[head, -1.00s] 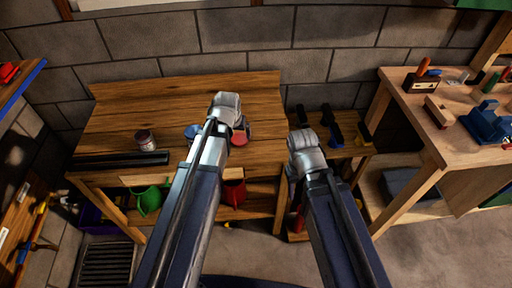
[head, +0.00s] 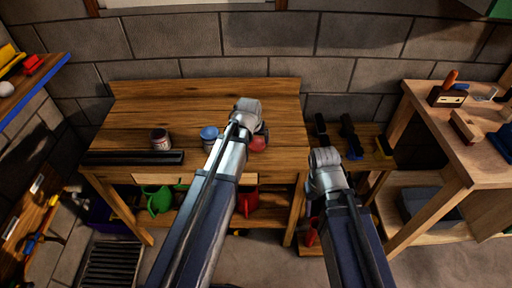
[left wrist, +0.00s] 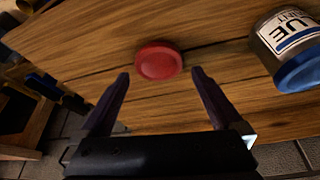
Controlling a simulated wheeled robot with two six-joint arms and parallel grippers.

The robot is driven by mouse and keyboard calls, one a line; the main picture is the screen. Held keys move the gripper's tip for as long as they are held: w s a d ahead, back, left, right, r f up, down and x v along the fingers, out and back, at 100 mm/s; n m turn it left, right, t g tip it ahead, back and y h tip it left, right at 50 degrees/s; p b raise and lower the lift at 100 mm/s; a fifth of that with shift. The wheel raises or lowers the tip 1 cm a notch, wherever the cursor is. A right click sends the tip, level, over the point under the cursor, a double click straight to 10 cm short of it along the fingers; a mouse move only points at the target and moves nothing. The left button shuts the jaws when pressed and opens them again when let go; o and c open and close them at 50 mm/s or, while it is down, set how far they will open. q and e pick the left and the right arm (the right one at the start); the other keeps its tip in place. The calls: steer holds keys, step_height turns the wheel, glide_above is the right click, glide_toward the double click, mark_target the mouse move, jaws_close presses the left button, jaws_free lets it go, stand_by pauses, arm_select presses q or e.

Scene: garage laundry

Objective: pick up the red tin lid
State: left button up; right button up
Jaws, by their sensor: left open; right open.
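The red tin lid (left wrist: 159,61) lies flat on the wooden workbench (left wrist: 100,40), ahead of my left gripper. In the head view the lid (head: 259,143) shows partly behind my left gripper (head: 247,107). In the left wrist view my left gripper (left wrist: 160,76) is open and empty, its two fingers apart with the lid just beyond and between their tips. They do not appear to touch it. My right gripper (head: 325,158) hangs to the right of the workbench, away from the lid; its fingertips are hard to make out.
A tin with a blue lid (head: 209,133) stands left of the red lid and also shows in the left wrist view (left wrist: 297,45). Another tin (head: 160,139) and a black bar (head: 134,157) are further left. A second bench (head: 435,110) stands at the right.

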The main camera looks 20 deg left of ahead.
mark_target(256, 143)
arm_select(q)
steer(key=b+x, duration=0.3)
steer(key=x, duration=0.1)
steer(key=shift+w+f, duration=0.1)
steer(key=shift+f, duration=0.1)
steer(key=shift+r, duration=0.1)
steer(key=shift+d, duration=0.1)
steer(key=c, duration=1)
